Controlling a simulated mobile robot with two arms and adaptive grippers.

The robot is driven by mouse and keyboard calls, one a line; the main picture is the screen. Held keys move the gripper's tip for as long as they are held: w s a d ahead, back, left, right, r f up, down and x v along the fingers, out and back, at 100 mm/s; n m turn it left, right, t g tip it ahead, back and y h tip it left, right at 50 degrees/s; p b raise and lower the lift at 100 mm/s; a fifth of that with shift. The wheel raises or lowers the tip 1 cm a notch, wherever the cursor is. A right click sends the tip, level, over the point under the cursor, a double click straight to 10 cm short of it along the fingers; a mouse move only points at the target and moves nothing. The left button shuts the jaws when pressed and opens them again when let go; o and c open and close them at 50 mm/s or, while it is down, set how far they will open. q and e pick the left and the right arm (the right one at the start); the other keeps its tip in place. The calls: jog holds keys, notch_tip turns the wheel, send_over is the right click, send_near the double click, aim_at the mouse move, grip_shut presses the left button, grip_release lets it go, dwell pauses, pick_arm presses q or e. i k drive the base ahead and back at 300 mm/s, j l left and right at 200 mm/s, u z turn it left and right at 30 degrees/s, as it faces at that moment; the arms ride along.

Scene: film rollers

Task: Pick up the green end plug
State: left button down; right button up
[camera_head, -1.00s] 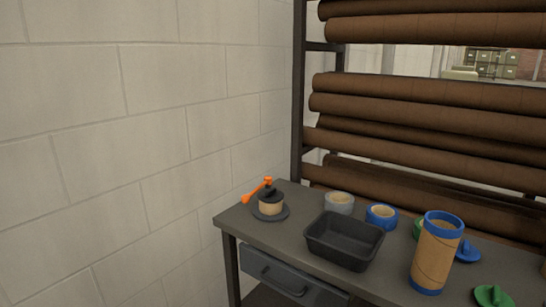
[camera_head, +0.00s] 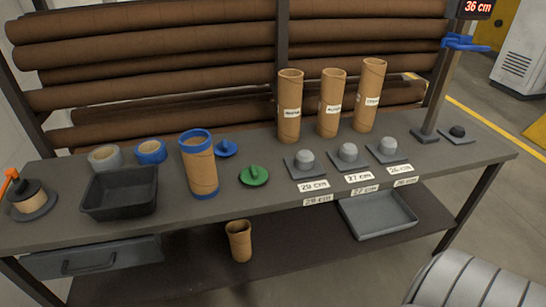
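The green end plug (camera_head: 254,175) is a round green disc with a raised knob. It lies on the grey workbench (camera_head: 240,205), right of the blue-rimmed cardboard tube (camera_head: 200,168) and left of the 28 cm stand. A blue end plug (camera_head: 226,148) lies behind it, partly next to the tube. Nothing touches the green plug. Neither of my grippers shows in the head view.
A black bin (camera_head: 120,196), grey tape (camera_head: 105,157) and blue tape (camera_head: 151,152) are at the left. Three cardboard tubes (camera_head: 290,106) stand at the back, behind low knobbed stands (camera_head: 305,164). A height gauge (camera_head: 432,100) is at the right. The bench front near the plug is clear.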

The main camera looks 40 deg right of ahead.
aim_at(254, 176)
jog(key=z, duration=1.05)
